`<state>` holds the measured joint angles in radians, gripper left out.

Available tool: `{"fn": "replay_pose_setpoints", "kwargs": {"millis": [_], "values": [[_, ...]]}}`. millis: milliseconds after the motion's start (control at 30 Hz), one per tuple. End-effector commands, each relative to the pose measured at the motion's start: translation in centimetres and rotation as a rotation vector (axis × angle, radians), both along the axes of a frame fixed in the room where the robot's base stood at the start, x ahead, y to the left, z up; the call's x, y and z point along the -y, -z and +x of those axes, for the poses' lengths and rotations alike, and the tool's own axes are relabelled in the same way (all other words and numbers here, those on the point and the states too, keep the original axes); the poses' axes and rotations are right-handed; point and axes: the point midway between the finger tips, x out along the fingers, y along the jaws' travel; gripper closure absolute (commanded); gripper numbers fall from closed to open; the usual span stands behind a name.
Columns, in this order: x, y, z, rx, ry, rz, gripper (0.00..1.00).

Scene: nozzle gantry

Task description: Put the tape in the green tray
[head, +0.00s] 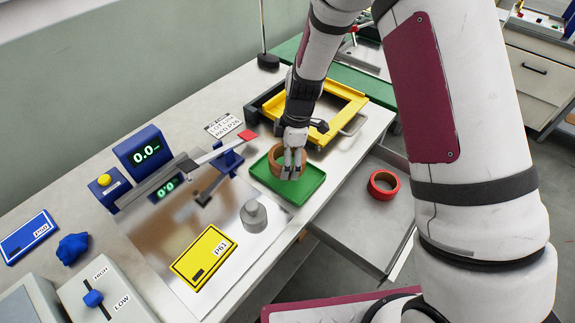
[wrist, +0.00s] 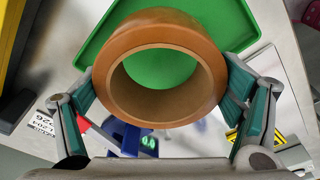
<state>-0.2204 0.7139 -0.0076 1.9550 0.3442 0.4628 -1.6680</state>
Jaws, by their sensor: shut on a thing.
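A brown tape roll (head: 274,159) is held by my gripper (head: 288,173) at the green tray (head: 301,197). In the wrist view, the fingers press on opposite outer sides of the brown tape roll (wrist: 152,32), and the green tray (wrist: 232,22) shows behind it and through its hole. I cannot tell whether the roll touches the tray floor. My fingers hide part of the roll in the head view. A second, red tape roll (head: 383,185) lies in the open grey drawer below the bench.
A yellow frame (head: 345,100) stands just behind the tray. A grey weight (head: 253,216), a yellow P61 box (head: 204,256) and a blue scale-like device (head: 142,150) are to the left. The tray's front part is clear.

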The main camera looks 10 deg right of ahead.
Motion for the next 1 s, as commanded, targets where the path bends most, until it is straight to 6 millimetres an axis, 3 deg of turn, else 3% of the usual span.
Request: {"fn": "replay_pose_setpoints", "kwargs": {"millis": [300,700,733,767,800,1000], "values": [[0.0,3.2,-0.1,-0.002,0.000,-0.001,0.46],[0.0,3.7,0.0,-0.001,0.001,0.000,0.46],[0.0,3.8,0.0,-0.001,0.001,0.000,0.11],[0.0,3.7,0.0,-0.001,0.000,0.000,0.05],[0.0,3.7,0.0,-0.001,0.001,-0.001,0.00],[0.0,3.7,0.0,-0.001,0.001,0.000,0.00]]}}
